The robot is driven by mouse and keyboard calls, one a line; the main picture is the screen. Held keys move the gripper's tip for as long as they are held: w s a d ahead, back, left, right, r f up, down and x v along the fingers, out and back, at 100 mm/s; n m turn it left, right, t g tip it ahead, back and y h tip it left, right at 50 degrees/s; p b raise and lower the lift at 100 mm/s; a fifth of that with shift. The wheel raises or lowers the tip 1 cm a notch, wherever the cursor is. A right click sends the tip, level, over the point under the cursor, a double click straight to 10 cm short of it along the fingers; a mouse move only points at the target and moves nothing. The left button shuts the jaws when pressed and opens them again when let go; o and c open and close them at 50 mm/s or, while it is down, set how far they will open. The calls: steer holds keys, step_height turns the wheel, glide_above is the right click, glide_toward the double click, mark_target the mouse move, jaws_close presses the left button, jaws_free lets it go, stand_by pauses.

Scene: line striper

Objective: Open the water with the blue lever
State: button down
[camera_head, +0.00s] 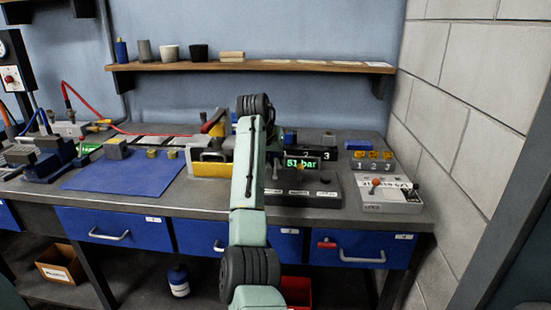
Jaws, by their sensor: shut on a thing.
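I cannot clearly make out a blue lever. Blue and orange hoses (43,121) rise beside the blue-and-grey fixture (52,160) at the far left, but no lever can be told there. A small blue block (290,137) shows at the back of the bench, just right of my arm; its kind is unclear. My arm (247,170) rises through the middle of the view to a dark joint and hides what lies behind it. My gripper is hidden behind the arm, so its jaws and anything between them do not show.
A dark console (322,187) with a green "bar" display stands right of my arm. A light switch box (385,194) is further right, near the brick wall. A blue mat (125,170) lies left. A shelf (250,66) with cups hangs above. A red hose crosses the bench's left.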

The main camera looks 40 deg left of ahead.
steer(key=shift+w+f+g, duration=0.1)
steer(key=shift+w+g, duration=0.1)
steer(key=shift+g, duration=0.1)
stand_by(0.4)
steer(key=c, duration=1.7)
jaws_free()
steer(key=shift+a, duration=0.1)
steer(key=v, duration=1.2)
steer(key=shift+a, duration=0.15)
steer(key=shift+w, duration=0.1)
